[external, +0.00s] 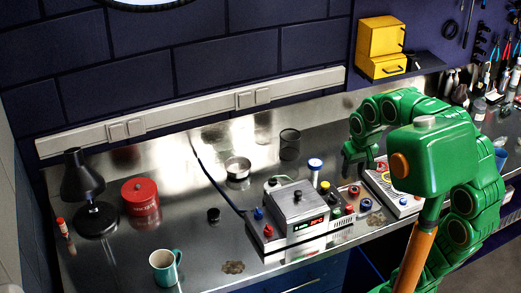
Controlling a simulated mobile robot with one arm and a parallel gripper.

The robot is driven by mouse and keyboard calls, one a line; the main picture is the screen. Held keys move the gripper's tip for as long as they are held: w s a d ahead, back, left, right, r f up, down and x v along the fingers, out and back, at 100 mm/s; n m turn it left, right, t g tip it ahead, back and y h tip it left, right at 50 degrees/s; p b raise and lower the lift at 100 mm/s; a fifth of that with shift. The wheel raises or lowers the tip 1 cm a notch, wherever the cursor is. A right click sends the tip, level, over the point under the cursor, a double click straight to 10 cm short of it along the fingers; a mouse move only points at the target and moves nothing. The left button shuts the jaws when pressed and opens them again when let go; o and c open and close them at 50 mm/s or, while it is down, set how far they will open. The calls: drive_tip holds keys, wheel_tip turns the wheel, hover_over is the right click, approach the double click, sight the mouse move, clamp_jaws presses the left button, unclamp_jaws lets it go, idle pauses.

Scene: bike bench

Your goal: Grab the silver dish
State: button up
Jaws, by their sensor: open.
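A small round silver dish (238,167) stands on the shiny metal bench top, left of the middle of the external view, behind the grey control box. My green arm comes in from the right. My gripper (352,165) hangs low over the bench at the end of the arm, to the right of the dish and well apart from it. The gripper is open and empty. Its fingers are small and dark in this view, so their exact shape is hard to see.
A grey control box (300,212) with colored knobs stands between dish and front edge. A dark mesh cup (290,139) and a blue-topped white post (314,170) stand between dish and gripper. A red tin (140,197), black lamp (84,180) and teal mug (165,267) stand left.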

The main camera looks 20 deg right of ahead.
drive_tip(key=w+a+r+t, duration=0.3)
drive_tip(key=w+a+r, duration=0.1)
drive_tip(key=w+r, duration=0.75)
drive_tip(key=m+t+h, duration=0.5)
drive_tip(key=m+h, duration=0.1)
drive_tip(key=h, duration=0.1)
approach(249, 166)
drive_tip(key=shift+x, duration=2.85)
drive_tip(key=shift+d, duration=0.1)
clamp_jaws()
